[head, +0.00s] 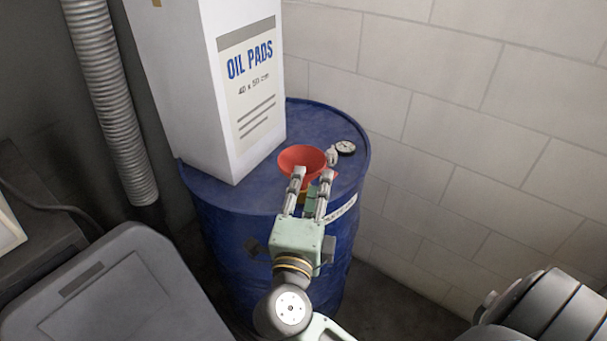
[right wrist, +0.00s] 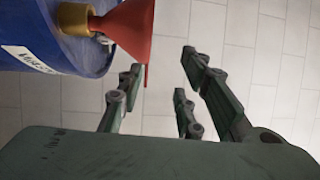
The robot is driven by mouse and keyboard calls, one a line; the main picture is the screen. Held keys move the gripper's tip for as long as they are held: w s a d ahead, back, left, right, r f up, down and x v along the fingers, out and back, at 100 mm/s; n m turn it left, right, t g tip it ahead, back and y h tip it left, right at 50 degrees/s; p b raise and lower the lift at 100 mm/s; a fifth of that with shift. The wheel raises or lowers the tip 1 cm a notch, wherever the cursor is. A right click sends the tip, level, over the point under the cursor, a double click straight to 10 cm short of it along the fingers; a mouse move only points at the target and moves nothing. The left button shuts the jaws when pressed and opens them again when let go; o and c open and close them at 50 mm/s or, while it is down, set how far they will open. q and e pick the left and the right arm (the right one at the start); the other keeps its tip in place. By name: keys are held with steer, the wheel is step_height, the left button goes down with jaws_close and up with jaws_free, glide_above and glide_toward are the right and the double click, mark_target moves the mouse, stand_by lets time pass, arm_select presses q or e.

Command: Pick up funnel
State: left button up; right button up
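The red funnel (head: 301,157) is on top of the blue drum (head: 225,225), near its front right edge. Its wide mouth faces up in the head view. In the right wrist view the funnel (right wrist: 126,28) is at the upper left, with its narrow end towards a brass-coloured collar (right wrist: 75,18). My right gripper (head: 312,175) is open, its fingertips over the near side of the funnel in the head view. In the right wrist view its fingers (right wrist: 161,72) are apart, with only wall between them; contact with the funnel cannot be told. My left gripper is not in view.
A tall white oil pads box (head: 205,95) stands on the drum behind and left of the funnel. A grey lidded bin (head: 110,290) stands at lower left. A pale block wall (head: 450,130) is behind.

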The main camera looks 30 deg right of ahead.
mark_target(311, 157)
steer(key=shift+m+g, duration=0.4)
steer(key=shift+g, duration=0.2)
steer(key=w+d, duration=0.1)
steer(key=d, duration=0.1)
steer(key=w+d+f+p, duration=0.1)
steer(key=d, duration=0.1)
steer(key=w+d, duration=0.1)
steer(key=w, duration=0.1)
steer(key=shift+d+f+p, duration=0.3)
steer(key=shift+d+p, duration=0.1)
steer(key=shift+w+d+f, duration=0.1)
steer(key=shift+w+d, duration=0.25)
jaws_close()
